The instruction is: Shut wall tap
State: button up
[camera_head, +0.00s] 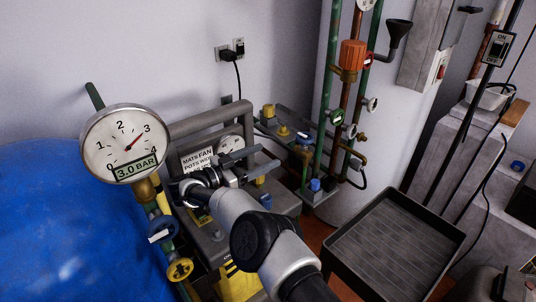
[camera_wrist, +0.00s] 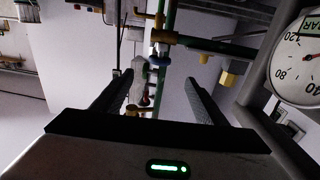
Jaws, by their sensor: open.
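Several taps show, and I cannot tell which one is the wall tap. My gripper (camera_head: 240,166) is open in front of the grey pump unit, left of the pipes. In the wrist view, the open fingers (camera_wrist: 158,88) have pipework and a pale fitting (camera_wrist: 138,72) beyond them. I see nothing held between them.
A large gauge (camera_head: 125,143) reading 3.0 BAR stands at left beside a blue tank (camera_head: 60,230). The grey pump unit's frame (camera_head: 205,119) is close to my gripper. A black tray (camera_head: 390,250) is at lower right. A black funnel (camera_head: 397,32) hangs near the pipes.

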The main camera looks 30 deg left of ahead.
notch_tip(320, 180, up, 6)
jog(key=n+t+y+p, duration=0.2)
jog(key=n+t+y, duration=0.4)
jog(key=y, duration=0.4)
send_over(302, 133)
jog(key=s, duration=0.2)
jog(key=shift+w+a+r+n+g, duration=0.1)
jog(key=shift+a+r+n+g, duration=0.15)
jog(key=shift+g, duration=0.45)
jog(key=s+d+f+n+g+y+p, duration=0.1)
jog(key=s+d+f+n+g+y, duration=0.55)
jog(key=s+d+y, duration=0.3)
jog(key=shift+n+g+y, duration=0.25)
jog(key=shift+n, duration=0.05)
jog(key=b+x, duration=0.1)
jog(key=x, duration=1)
jog(key=b+x, duration=0.1)
jog(key=x, duration=0.5)
jog(key=shift+w+d+r+b, duration=0.3)
jog(key=shift+w+d, duration=0.05)
jog(key=shift+d, duration=0.05)
